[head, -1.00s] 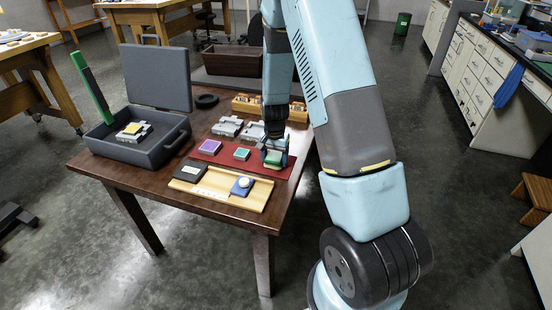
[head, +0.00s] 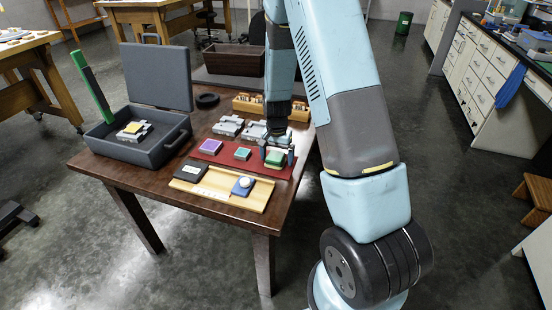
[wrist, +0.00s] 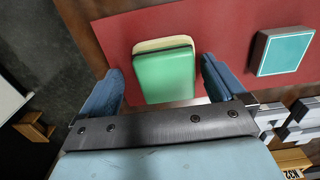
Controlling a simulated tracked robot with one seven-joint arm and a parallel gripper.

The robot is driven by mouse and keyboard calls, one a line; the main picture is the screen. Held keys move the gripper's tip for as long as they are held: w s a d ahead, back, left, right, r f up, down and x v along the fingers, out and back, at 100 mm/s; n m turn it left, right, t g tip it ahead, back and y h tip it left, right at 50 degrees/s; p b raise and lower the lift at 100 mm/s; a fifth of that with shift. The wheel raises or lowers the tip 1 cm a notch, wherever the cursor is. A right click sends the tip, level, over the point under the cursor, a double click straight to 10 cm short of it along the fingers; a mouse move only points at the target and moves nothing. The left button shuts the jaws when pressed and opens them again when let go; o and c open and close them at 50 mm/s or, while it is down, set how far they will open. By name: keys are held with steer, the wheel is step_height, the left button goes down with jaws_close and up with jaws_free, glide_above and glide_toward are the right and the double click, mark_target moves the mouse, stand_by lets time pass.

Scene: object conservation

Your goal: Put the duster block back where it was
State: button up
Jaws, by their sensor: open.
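The duster block, a green block with a cream base, lies at the right end of the red mat (head: 222,167). It shows in the head view (head: 275,157) and in the wrist view (wrist: 164,74). My gripper (head: 278,154) is open over it, one finger on each side. In the wrist view (wrist: 160,85) a gap shows between the block and each finger. A purple block (head: 211,146) and a smaller teal block (head: 242,153) lie on the same mat to its left.
A wooden tray (head: 222,194) with a dark block and a blue block lies in front of the mat. Grey metal pieces (head: 228,126) and a wooden rack (head: 245,104) stand behind. An open grey case (head: 165,150) is at the left. The table's right edge is close to my gripper.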

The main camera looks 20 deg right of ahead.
step_height(320, 180, up, 11)
step_height(320, 180, up, 10)
steer(key=r+n+t, duration=0.1)
steer(key=n+t, duration=0.1)
glide_above(276, 156)
steer(key=s, duration=0.5)
steer(key=s+r+n+t, duration=0.2)
steer(key=s+r, duration=0.6)
steer(key=s, duration=0.3)
steer(key=s+r+n+t, duration=0.1)
steer(key=s+r+n, duration=0.2)
steer(key=s+r, duration=0.5)
steer(key=s, duration=0.4)
steer(key=shift+d+t, duration=0.15)
steer(key=shift+t, duration=0.25)
